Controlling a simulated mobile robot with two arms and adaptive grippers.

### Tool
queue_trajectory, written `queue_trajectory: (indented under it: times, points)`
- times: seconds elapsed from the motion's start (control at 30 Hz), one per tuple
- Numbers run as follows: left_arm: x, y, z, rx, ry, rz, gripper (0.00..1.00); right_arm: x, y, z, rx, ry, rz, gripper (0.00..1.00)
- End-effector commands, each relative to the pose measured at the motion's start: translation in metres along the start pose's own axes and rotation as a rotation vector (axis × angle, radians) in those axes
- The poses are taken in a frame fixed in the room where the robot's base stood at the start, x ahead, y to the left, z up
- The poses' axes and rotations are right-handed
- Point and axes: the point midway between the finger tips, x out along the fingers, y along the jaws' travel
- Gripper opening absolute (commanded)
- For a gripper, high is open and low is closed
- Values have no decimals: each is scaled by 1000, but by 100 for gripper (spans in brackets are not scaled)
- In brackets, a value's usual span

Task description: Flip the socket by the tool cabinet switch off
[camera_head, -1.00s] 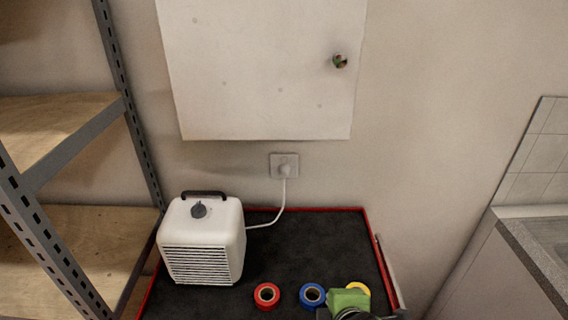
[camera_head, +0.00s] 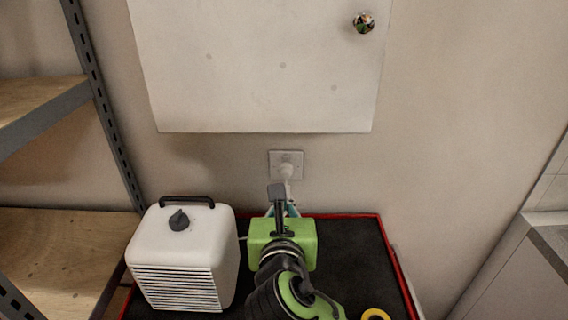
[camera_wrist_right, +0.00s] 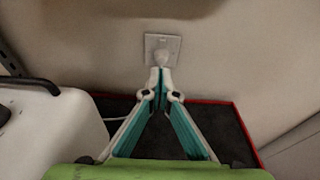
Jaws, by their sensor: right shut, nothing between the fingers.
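The wall socket (camera_head: 286,163) is a pale square plate with a white plug in it, below the white wall cabinet. It also shows in the right wrist view (camera_wrist_right: 162,47), just beyond my fingertips. The switch on it is too small to make out. My right gripper (camera_head: 285,205), a green body with teal-lined fingers, is in front of and below the socket. In the right wrist view its fingertips (camera_wrist_right: 160,82) meet, shut and empty, and overlap the lower edge of the plug area; I cannot tell whether they touch. My left gripper is not in view.
A white heater (camera_head: 183,255) stands left on the black cabinet top with a red rim (camera_head: 352,214). A yellow tape roll (camera_head: 376,314) lies at the front right. A white wall cabinet (camera_head: 260,70) hangs above; metal shelving (camera_head: 100,110) stands left.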

Motion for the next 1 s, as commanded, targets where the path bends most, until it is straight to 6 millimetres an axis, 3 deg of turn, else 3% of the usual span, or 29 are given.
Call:
queue_trajectory:
  times: [0.27,0.4,0.87,1.0]
  points:
    - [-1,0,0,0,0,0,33,1,0,0,2,2,0,0]
    - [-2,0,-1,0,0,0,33,10,0,0,2,2,-1,0]
    - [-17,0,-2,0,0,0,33,102,-1,0,3,5,-2,0]
    - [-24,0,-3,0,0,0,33,122,0,8,3,3,-1,0]
